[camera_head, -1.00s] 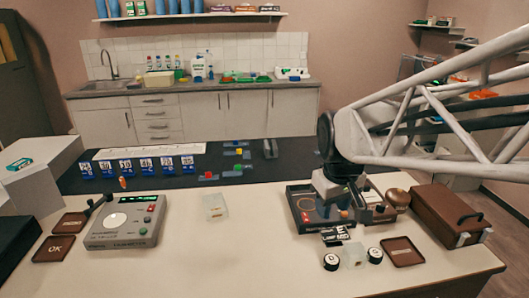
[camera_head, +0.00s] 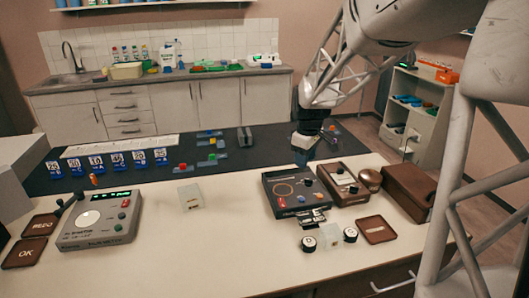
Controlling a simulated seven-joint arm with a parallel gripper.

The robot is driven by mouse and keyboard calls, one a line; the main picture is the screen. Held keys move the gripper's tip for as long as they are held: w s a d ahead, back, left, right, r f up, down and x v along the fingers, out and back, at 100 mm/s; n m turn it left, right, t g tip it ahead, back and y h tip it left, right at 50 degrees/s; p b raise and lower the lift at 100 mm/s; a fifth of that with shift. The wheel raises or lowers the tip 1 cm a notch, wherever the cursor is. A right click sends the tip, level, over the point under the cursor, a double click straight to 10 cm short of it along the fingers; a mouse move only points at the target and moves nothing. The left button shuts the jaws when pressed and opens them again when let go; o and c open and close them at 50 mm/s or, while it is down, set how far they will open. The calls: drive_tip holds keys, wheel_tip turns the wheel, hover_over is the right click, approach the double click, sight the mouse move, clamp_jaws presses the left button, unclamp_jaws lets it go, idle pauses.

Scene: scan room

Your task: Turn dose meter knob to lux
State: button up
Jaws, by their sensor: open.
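A dark box (camera_head: 283,200) with a round outlined dial, a small red button and a blue spot stands on the right half of the pale table. A brown-sided box (camera_head: 330,190) with small dark knobs stands against its right side. A grey console (camera_head: 85,232) with a white dial, green display and coloured buttons stands at the left.
Brown REDO (camera_head: 41,225) and OK (camera_head: 24,253) plates lie at the left. Two round black-and-white pieces and a brown tray (camera_head: 376,229) lie in front of the dark box. A brown case (camera_head: 408,194) stands at the right. The table's middle front is clear.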

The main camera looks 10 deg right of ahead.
sight(311, 179)
drive_tip(key=w+d+f+n, duration=0.1)
drive_tip(key=w+d+f, duration=0.2)
drive_tip(key=w+f, duration=0.1)
drive_tip(key=w+d+f+n, duration=0.1)
drive_tip(key=w+d+f, duration=0.2)
drive_tip(key=w, duration=0.2)
drive_tip(key=w+d+f+n, duration=0.2)
drive_tip(key=w+d+f, duration=0.1)
drive_tip(key=w+f, duration=0.1)
drive_tip(key=shift+w+d+f+g, duration=0.3)
drive_tip(key=shift+w+g, duration=0.1)
drive_tip(key=shift+w, duration=0.1)
drive_tip(key=shift+a, duration=0.1)
drive_tip(key=shift+f, duration=3.9)
clamp_jaws()
